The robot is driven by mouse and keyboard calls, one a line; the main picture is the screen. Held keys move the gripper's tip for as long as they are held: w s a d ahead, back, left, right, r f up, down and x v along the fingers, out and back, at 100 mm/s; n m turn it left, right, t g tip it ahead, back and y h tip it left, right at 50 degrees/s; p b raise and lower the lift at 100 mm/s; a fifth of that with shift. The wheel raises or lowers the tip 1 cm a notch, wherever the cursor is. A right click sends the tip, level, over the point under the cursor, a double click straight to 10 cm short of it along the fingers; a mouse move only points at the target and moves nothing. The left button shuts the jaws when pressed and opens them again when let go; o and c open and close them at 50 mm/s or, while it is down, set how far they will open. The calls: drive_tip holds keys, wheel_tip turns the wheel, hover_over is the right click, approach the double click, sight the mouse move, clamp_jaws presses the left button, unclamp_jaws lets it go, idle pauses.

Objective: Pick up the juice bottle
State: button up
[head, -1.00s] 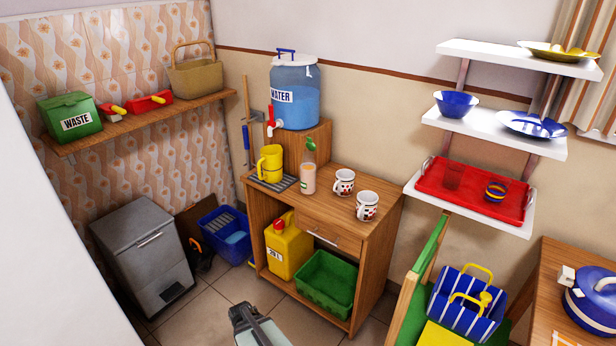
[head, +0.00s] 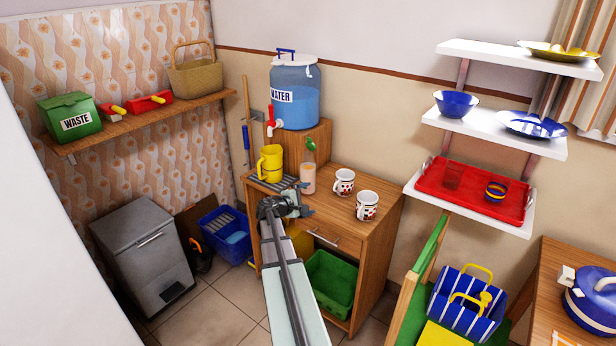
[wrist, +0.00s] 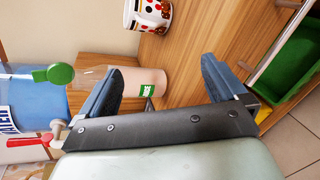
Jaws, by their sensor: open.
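The juice bottle (head: 309,178) stands upright on the wooden cabinet top, with a pinkish body and a green cap. It also shows in the wrist view (wrist: 143,88), lying sideways in that picture, with its green cap (wrist: 61,74) at the left and a green label. My gripper (head: 287,204) is in front of the cabinet, just short of the bottle. In the wrist view my gripper (wrist: 155,88) is open, its dark fingers apart. One finger overlaps the lower side of the bottle in that picture; nothing is held between them.
A yellow jug (head: 270,164) stands on a drain grid left of the bottle. Two patterned mugs (head: 344,182) stand to its right. The blue water dispenser (head: 294,92) is on a raised block behind. A green tub (head: 330,283) sits on the cabinet's lower shelf.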

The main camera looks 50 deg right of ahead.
sight(305, 167)
drive_tip(key=w+d+r+n+t+h, duration=0.25)
drive_tip(key=w+r+n+t, duration=0.35)
drive_tip(key=n, duration=1)
drive_tip(key=shift+g+h, duration=0.35)
drive_tip(key=shift+g, duration=0.25)
drive_tip(key=x, duration=0.5)
drive_tip(key=w+x, duration=0.1)
drive_tip(key=x, duration=0.2)
drive_tip(key=shift+a+f, duration=0.15)
drive_tip(key=shift+f+x, duration=0.15)
drive_tip(key=shift+x, duration=1.15)
drive_tip(key=shift+f+x, duration=0.1)
drive_tip(key=shift+x, duration=1.2)
drive_tip(key=shift+s, duration=0.1)
drive_tip(key=shift+c, duration=0.3)
clamp_jaws()
